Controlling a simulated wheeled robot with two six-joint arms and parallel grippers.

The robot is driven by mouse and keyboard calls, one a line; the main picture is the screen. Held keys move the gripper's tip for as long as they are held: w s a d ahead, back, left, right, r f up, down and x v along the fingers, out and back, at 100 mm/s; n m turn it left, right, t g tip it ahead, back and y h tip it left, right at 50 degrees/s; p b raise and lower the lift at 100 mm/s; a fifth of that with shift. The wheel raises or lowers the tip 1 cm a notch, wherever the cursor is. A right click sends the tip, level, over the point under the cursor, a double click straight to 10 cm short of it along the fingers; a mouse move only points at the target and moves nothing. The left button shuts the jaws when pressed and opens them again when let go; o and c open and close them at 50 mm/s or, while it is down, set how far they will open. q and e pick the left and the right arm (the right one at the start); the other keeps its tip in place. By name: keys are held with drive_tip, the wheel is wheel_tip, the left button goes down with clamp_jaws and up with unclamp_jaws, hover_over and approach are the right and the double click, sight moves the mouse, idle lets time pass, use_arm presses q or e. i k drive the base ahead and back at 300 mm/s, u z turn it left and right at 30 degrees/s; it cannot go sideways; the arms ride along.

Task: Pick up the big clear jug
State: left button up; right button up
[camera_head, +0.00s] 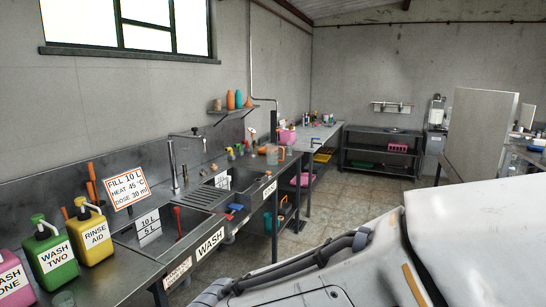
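A clear jug (272,156) with an orange handle stands at the far end of the sink unit, near the corner of the steel counter. It is small in the view, and I cannot tell its size or whether it holds anything. Neither of my grippers is in view.
The steel sink unit (205,218) runs along the left wall with a tap (175,165). Green (51,254), yellow (90,236) and pink (12,280) bottles stand at its near end. A dark shelf rack (382,152) is at the back. Tiled floor (345,195) is clear between.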

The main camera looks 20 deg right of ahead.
sight(272, 149)
drive_tip(key=z, duration=0.25)
drive_tip(key=i, duration=0.35)
drive_tip(key=z, duration=1.1)
drive_tip(key=i, duration=1.45)
drive_tip(key=z, duration=0.65)
drive_tip(key=i, duration=1.8)
drive_tip(key=u, duration=1.1)
drive_tip(key=i, duration=1.15)
drive_tip(key=u, duration=1.1)
drive_tip(key=i, duration=0.6)
drive_tip(key=z, duration=0.05)
